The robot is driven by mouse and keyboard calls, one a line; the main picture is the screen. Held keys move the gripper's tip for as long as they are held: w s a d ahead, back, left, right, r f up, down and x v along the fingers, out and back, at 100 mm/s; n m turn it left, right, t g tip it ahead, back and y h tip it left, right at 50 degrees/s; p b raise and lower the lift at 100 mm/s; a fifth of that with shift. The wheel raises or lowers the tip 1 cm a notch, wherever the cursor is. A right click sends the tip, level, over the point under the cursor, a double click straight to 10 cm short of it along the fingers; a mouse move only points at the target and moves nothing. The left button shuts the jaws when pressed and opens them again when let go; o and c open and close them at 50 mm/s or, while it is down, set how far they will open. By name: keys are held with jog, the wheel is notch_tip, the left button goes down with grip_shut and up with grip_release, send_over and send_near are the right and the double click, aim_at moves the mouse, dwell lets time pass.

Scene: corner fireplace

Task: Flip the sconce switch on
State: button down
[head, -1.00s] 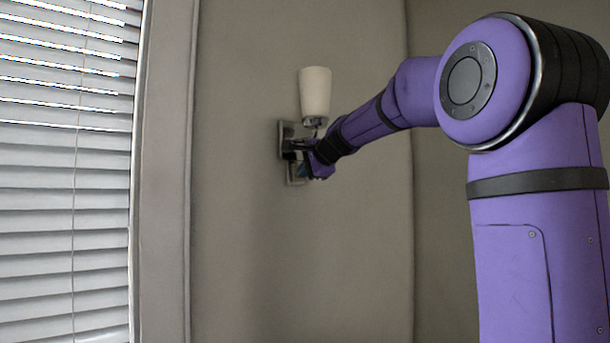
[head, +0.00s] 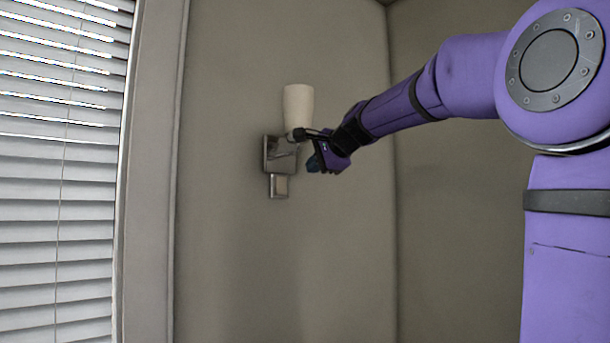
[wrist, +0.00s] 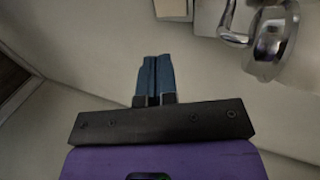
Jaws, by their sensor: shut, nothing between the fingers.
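The sconce has a pale shade (head: 298,107) above a square metal wall plate (head: 279,154). A smaller square switch plate (head: 279,186) sits just below it on the wall. My gripper (head: 313,164) is right of the plates, apart from them in the head view. In the wrist view, my gripper's two blue fingers (wrist: 154,78) are pressed together and empty. The wrist view shows the edge of the switch plate (wrist: 173,9) at the top and the sconce's shiny metal arm (wrist: 270,38) at the top right. Whether the switch is on or off cannot be told; the shade looks unlit.
A window with slatted blinds (head: 62,180) and its trim (head: 150,180) stand left of the sconce. The wall (head: 285,270) below the plates is bare. A wall corner (head: 392,200) runs down to the right.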

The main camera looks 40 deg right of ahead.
aim_at(282, 193)
jog(key=shift+s+r, duration=0.3)
jog(key=shift+s, duration=0.35)
jog(key=shift+f, duration=0.1)
jog(key=shift+s+a+f, duration=0.15)
jog(key=shift+a+f, duration=0.1)
jog(key=shift+f, duration=0.4)
jog(key=x, duration=1.3)
jog(key=shift+r, duration=0.35)
jog(key=shift+w+a, duration=0.1)
jog(key=shift+w, duration=0.5)
jog(key=shift+f, duration=0.1)
